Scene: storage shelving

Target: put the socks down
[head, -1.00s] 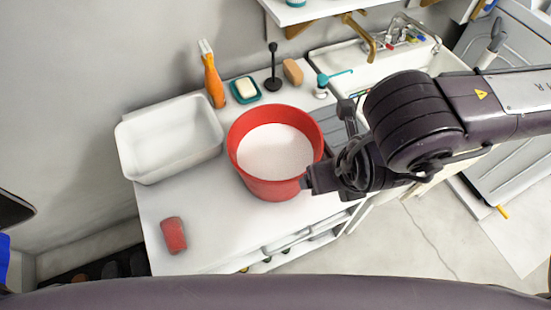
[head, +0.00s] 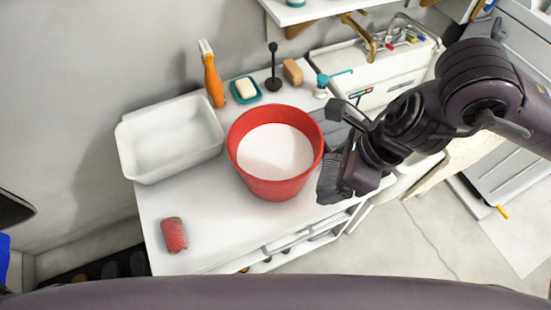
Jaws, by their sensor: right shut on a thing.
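My right gripper (head: 345,165) is just right of the red bucket, over the right side of the white countertop (head: 205,235). It is shut on a dark grey, ribbed bundle (head: 331,178) that looks like the socks. The arm hides part of the bundle, and its contact with the counter is unclear. A small red ribbed roll (head: 173,235) lies at the counter's front left, apart from the gripper. My left gripper is not visible.
The red bucket (head: 275,188) with a whitish inside stands mid-counter. A white basin (head: 170,140) is at left. A brush (head: 212,80), soap dish (head: 246,90), black plunger-like tool (head: 273,70) and sponge (head: 293,72) line the back. The front middle of the counter is clear.

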